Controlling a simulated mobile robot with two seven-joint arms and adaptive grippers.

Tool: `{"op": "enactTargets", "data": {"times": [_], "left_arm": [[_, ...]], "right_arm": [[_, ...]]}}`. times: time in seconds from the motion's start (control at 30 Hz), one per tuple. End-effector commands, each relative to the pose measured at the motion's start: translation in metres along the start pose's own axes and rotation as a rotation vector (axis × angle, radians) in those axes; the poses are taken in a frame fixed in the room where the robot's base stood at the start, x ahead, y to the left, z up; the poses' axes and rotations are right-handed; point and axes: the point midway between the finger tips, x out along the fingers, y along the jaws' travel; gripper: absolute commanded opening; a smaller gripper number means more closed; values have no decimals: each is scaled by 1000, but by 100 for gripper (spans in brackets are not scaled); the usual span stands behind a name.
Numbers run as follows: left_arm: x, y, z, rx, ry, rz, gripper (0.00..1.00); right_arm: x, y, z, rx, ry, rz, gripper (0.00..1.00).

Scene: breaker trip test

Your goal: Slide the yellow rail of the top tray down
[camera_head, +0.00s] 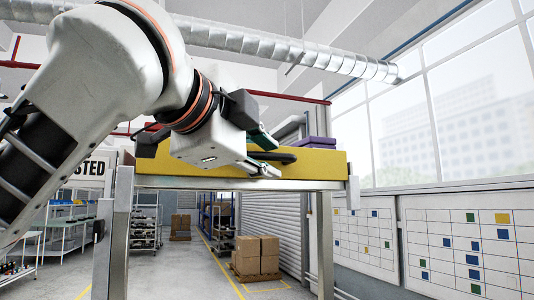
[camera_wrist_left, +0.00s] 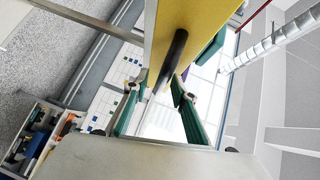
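A yellow rail (camera_head: 325,163) spans the front of the raised metal stand, with a black bar handle (camera_head: 286,156) on its face. In the left wrist view the yellow rail (camera_wrist_left: 200,22) fills the top middle, and the black handle (camera_wrist_left: 174,58) runs down from it. My left gripper (camera_head: 268,154) is at the rail, partly hidden by its own wrist. In the left wrist view the left gripper (camera_wrist_left: 160,88) has its teal-padded fingers apart, on either side of the handle's near end. I cannot tell whether either finger touches it. My right gripper is not in view.
The metal stand's posts (camera_head: 325,240) flank an open space below the rail. A purple box (camera_head: 312,143) sits on top. Cardboard boxes (camera_head: 257,254) stand on the floor behind. A whiteboard (camera_head: 470,245) and windows line the right wall.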

Motion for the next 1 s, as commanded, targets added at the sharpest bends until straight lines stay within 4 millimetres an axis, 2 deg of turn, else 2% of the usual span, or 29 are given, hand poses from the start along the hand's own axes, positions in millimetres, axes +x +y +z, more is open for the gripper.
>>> {"op": "enactTargets", "data": {"times": [0.33,0.43,0.63,0.9,1.0], "left_arm": [[5,0,0,0,0,0,26],[5,0,0,0,0,0,0],[5,1,0,0,0,-1,0],[12,46,8,3,-2,2,0],[14,54,8,1,0,2,0]], "right_arm": [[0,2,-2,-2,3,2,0],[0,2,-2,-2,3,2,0],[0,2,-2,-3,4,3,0],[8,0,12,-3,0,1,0],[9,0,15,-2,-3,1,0]]}}
